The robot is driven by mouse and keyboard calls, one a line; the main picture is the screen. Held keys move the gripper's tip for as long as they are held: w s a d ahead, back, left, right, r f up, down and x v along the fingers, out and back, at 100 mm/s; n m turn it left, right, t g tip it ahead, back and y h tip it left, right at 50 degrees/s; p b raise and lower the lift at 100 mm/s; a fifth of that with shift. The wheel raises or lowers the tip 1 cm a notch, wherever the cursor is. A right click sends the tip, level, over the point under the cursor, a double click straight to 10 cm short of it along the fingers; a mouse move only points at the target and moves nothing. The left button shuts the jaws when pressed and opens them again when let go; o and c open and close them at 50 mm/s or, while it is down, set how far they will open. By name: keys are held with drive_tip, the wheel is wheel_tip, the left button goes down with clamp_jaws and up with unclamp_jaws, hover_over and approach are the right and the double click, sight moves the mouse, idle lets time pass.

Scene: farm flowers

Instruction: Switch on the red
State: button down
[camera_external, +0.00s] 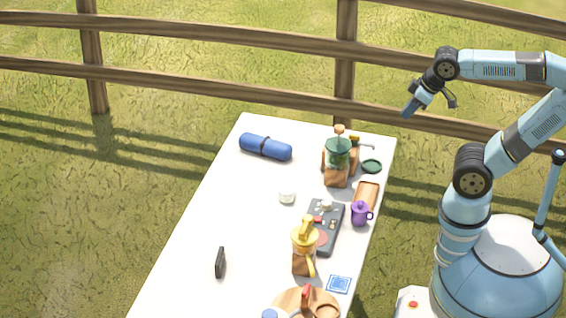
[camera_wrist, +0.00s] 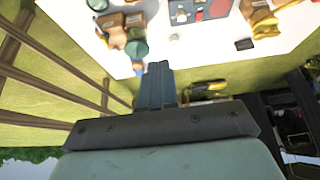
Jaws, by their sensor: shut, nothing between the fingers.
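A dark grey panel (camera_external: 328,244) lies on the white table, right of its middle. It bears a red round part (camera_external: 319,238), a small red part (camera_external: 318,219) and several small pale parts; which of them switches is too small to tell. In the wrist view the panel (camera_wrist: 191,28) is at the top edge, with the red round part (camera_wrist: 220,8) partly cut off. My gripper (camera_external: 407,113) is shut and empty, raised in the air beyond the table's far right corner, well apart from the panel. Its fingers (camera_wrist: 156,82) show in the wrist view.
A yellow-topped wooden item (camera_external: 304,240) stands against the panel's near left side, and a purple mug (camera_external: 359,214) to its right. A green jar on a wooden stand (camera_external: 338,154) is behind it. A blue roll (camera_external: 265,147) lies far left. The table's left side is mostly clear. A wooden fence (camera_external: 200,78) runs behind.

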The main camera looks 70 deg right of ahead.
drive_tip(key=shift+w, duration=0.1)
drive_tip(key=n+g, duration=0.7)
drive_tip(key=n, duration=1)
hover_over(319, 218)
drive_tip(key=w, duration=0.2)
wheel_tip(319, 218, down, 18)
drive_tip(key=shift+w+a+f+n, duration=0.1)
drive_tip(key=shift+w+f+n, duration=0.15)
drive_tip(key=shift+f+n, duration=0.2)
drive_tip(key=f, duration=0.4)
drive_tip(key=s+f, duration=0.1)
drive_tip(key=f, duration=0.4)
drive_tip(key=s+f, duration=0.1)
drive_tip(key=f, duration=0.3)
drive_tip(key=shift+s+f, duration=0.1)
drive_tip(key=shift+f, duration=0.25)
